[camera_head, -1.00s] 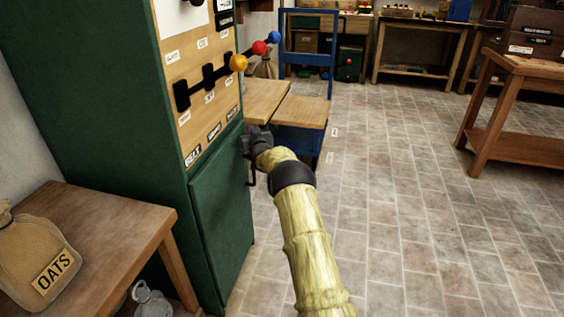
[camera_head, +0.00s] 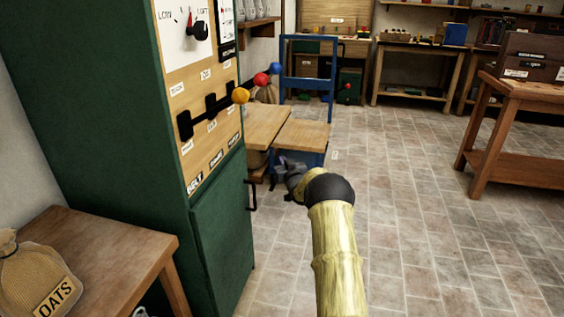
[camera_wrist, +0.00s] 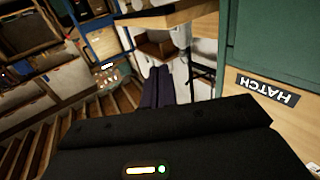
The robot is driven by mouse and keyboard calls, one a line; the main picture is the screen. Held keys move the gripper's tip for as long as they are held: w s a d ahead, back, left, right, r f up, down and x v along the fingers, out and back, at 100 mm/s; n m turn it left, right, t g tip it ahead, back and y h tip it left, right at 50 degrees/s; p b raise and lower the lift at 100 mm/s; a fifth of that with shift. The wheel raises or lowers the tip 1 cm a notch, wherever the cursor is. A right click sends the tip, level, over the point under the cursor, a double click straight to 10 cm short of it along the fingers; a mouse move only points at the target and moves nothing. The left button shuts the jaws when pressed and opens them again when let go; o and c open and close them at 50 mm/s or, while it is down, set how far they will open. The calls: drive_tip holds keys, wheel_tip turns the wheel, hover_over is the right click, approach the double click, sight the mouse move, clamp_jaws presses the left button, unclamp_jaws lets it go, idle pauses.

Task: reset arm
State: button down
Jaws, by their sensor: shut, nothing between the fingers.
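My gripper (camera_head: 281,164) is at the end of my yellow-green arm, in the middle of the head view. It is to the right of the green cabinet (camera_head: 221,222) and in front of the wooden-topped blue stand (camera_head: 302,134), apart from the cabinet face as far as I can tell. In the wrist view the dark fingers (camera_wrist: 158,85) lie side by side, shut and empty. A label reading HATCH (camera_wrist: 266,90) shows at the right of that view.
The cabinet panel carries black levers with orange (camera_head: 240,96), red (camera_head: 261,79) and blue (camera_head: 276,68) knobs, and a dial (camera_head: 197,31). A wooden table (camera_head: 112,249) with an OATS sack (camera_head: 38,284) stands at left. A workbench (camera_head: 487,125) stands at right. The tiled floor between is clear.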

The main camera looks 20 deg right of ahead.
drive_tip(key=s+a+r+g, duration=0.2)
drive_tip(key=s+a+g, duration=0.5)
drive_tip(key=s+a, duration=0.65)
drive_tip(key=s+a+f+g+y, duration=0.1)
drive_tip(key=s+a+g, duration=0.2)
drive_tip(key=s, duration=0.9)
drive_tip(key=s+a+n+g, duration=0.1)
drive_tip(key=s+a+g, duration=0.25)
drive_tip(key=s, duration=0.85)
drive_tip(key=s+a+f+g+y, duration=0.15)
drive_tip(key=s+a, duration=0.25)
drive_tip(key=s, duration=0.8)
wheel_tip(320, 180, up, 33)
drive_tip(key=p, duration=3.3)
drive_tip(key=shift+d+h, duration=0.25)
drive_tip(key=shift+h, duration=0.2)
drive_tip(key=shift+w, duration=0.1)
